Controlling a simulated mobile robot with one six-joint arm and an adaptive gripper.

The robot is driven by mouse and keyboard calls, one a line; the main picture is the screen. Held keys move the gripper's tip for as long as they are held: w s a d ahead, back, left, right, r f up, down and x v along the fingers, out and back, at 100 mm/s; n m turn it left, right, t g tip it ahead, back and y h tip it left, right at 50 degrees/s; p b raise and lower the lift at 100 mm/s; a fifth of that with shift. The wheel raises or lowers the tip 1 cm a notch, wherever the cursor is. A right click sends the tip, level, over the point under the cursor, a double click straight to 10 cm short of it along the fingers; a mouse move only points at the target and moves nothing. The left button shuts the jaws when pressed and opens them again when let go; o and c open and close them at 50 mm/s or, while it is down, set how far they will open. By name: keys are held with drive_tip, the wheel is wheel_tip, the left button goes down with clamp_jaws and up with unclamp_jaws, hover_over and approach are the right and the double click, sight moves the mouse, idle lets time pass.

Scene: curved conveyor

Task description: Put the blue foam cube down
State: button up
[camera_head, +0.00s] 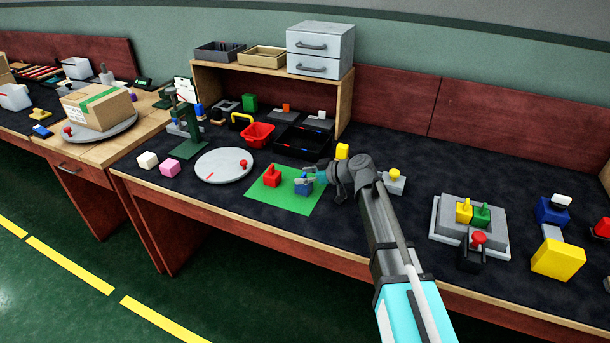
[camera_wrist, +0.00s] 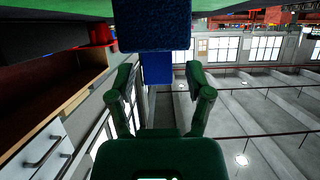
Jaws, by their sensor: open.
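The blue foam cube (camera_head: 303,189) stands on the green mat (camera_head: 268,204), near the mat's right side. In the wrist view, which looks upside down, its dark blue body (camera_wrist: 155,28) is at the top with a smaller blue grip part (camera_wrist: 157,69) sticking out from it. My gripper (camera_head: 308,178) is at the cube's top; in the wrist view its fingers (camera_wrist: 158,80) are spread, one on each side of the grip part, with gaps showing. My gripper partly hides the cube in the head view.
A red block with a knob (camera_head: 271,177) stands on the mat to the left of the cube. A round grey plate (camera_head: 223,166) lies further left. A yellow block (camera_head: 342,151) is behind my gripper.

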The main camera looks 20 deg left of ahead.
drive_tip(key=shift+d+r+p, duration=0.2)
drive_tip(key=shift+r+p, duration=0.3)
drive_tip(key=shift+r, duration=0.15)
drive_tip(key=p+v, duration=0.4)
drive_tip(key=v, duration=0.7)
drive_tip(key=shift+d, duration=0.25)
